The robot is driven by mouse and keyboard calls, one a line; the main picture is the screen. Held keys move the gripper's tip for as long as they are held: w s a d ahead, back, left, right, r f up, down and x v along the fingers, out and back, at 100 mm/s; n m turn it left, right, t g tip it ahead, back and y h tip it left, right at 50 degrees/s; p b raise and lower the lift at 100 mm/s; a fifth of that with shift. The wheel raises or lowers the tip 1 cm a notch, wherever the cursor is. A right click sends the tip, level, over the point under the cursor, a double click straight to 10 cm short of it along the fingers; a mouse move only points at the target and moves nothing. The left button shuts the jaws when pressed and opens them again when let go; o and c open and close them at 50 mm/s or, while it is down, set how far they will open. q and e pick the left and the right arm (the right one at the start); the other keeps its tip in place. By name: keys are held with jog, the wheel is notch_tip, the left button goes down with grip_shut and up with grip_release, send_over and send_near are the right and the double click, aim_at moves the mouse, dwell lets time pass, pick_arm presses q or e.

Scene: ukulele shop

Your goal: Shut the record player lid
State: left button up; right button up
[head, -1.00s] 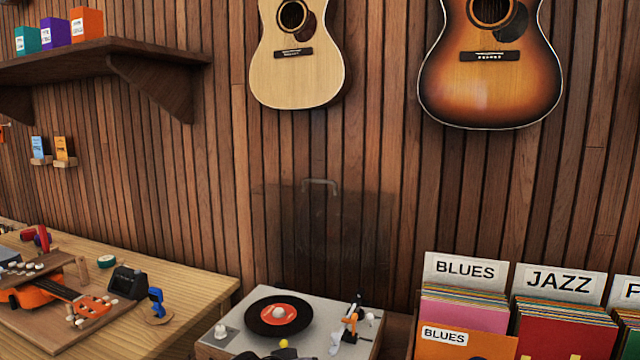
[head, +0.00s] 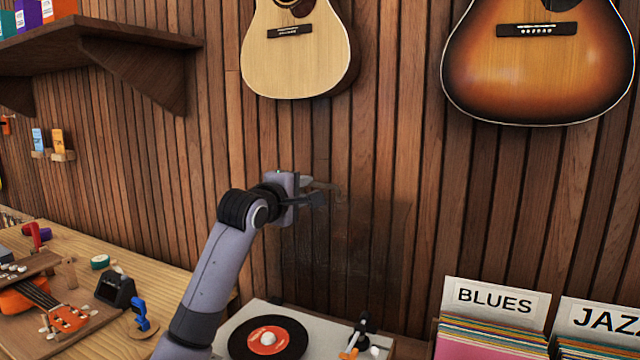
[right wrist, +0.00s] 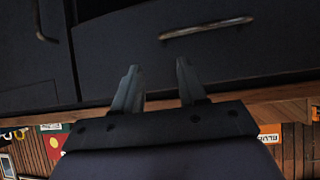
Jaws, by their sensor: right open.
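The record player (head: 385,338) stands at the bottom of the head view with a black record (head: 262,342) with a red label on its platter. Its see-through lid (head: 365,245) stands open and upright in front of the wood wall. My left gripper (head: 318,192) is at the lid's top edge, at the pale handle, which it partly hides. Whether its fingers are open or closed around the handle is unclear. My right gripper (right wrist: 160,88) shows only in the right wrist view; its two fingers are apart with nothing between them.
Record bins labelled BLUES (head: 493,302) and JAZZ stand to the right of the player. A wooden workbench (head: 165,275) with an orange ukulele is to the left. Guitars hang above. The right wrist view shows a dark drawer front with a metal handle (right wrist: 207,28).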

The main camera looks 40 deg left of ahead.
aim_at(315, 186)
pick_arm(q)
jog(key=shift+w+a+r, duration=0.1)
jog(key=shift+w, duration=0.25)
jog(key=shift+p+x, duration=0.9)
jog(key=shift+x, duration=2)
grip_shut()
